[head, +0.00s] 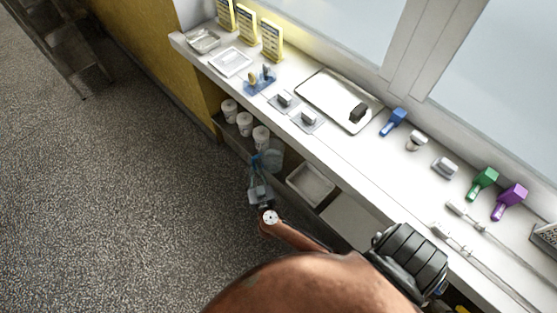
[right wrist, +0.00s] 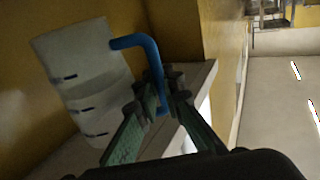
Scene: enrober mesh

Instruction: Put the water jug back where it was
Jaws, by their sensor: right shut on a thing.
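The water jug (head: 274,157) is a clear bluish vessel at the lower shelf under the counter, just right of the white tubs in the head view. My right gripper (head: 256,167) is at its left side, shut on its blue handle. In the right wrist view the handle (right wrist: 150,55) is a bent blue bar, and my right gripper's fingertips (right wrist: 161,92) close on its lower part. The jug's clear body is hard to make out there against the pale tubs behind. Whether the jug touches the shelf cannot be told. My left gripper is not in view.
White tubs (head: 244,124) stand in a row on the lower shelf left of the jug. A pale bin (head: 311,184) is to its right. The counter (head: 365,160) above carries trays, scoops and yellow boxes.

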